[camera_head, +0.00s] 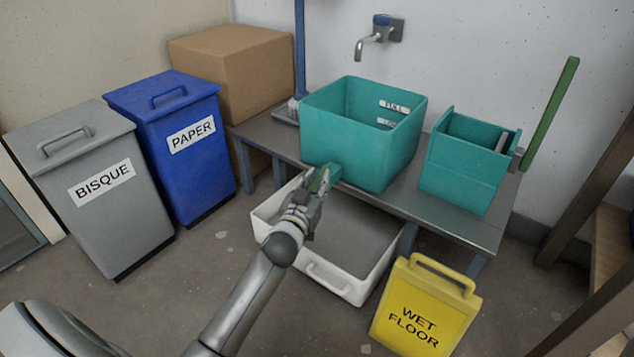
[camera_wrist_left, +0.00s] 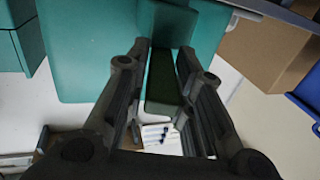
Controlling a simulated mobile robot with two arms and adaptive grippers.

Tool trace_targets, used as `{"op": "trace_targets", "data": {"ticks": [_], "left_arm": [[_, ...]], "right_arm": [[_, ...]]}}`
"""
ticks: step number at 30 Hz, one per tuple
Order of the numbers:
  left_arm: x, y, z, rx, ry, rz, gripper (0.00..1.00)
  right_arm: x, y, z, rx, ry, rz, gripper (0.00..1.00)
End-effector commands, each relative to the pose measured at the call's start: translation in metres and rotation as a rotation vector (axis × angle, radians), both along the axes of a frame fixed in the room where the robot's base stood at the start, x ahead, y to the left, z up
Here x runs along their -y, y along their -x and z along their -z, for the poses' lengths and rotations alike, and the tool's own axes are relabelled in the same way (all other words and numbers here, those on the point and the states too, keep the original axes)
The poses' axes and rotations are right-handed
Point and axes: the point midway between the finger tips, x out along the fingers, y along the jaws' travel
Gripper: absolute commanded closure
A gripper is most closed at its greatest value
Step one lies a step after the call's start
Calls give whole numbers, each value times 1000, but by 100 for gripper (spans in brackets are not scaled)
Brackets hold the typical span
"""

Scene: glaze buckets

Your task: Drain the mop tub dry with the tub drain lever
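The teal mop tub (camera_head: 365,140) stands on a grey metal table. Marks on its inside back wall read FULL and what looks like LOW; its bottom is hidden, so I cannot tell the water level. The green tub drain lever (camera_head: 320,181) is at the tub's lower front left corner, beside a teal outlet. My left gripper (camera_head: 312,192) is at the lever. My right gripper is in neither view.
A white basin (camera_head: 345,289) with a grey inside sits on the floor below the outlet. A smaller teal bucket (camera_head: 465,172) with a green handle stands right on the table (camera_head: 455,232). A yellow wet floor sign (camera_head: 425,310), blue bin (camera_head: 185,150) and grey bin (camera_head: 95,215) stand around.

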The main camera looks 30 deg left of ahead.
Motion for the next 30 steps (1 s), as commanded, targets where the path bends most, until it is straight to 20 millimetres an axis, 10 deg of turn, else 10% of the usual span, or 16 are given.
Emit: {"op": "trace_targets", "data": {"ticks": [16,30], "left_arm": [[2,9,1,0,1,1,59],[15,93,1,-2,1,0,59]], "right_arm": [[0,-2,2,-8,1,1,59],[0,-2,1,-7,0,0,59]]}}
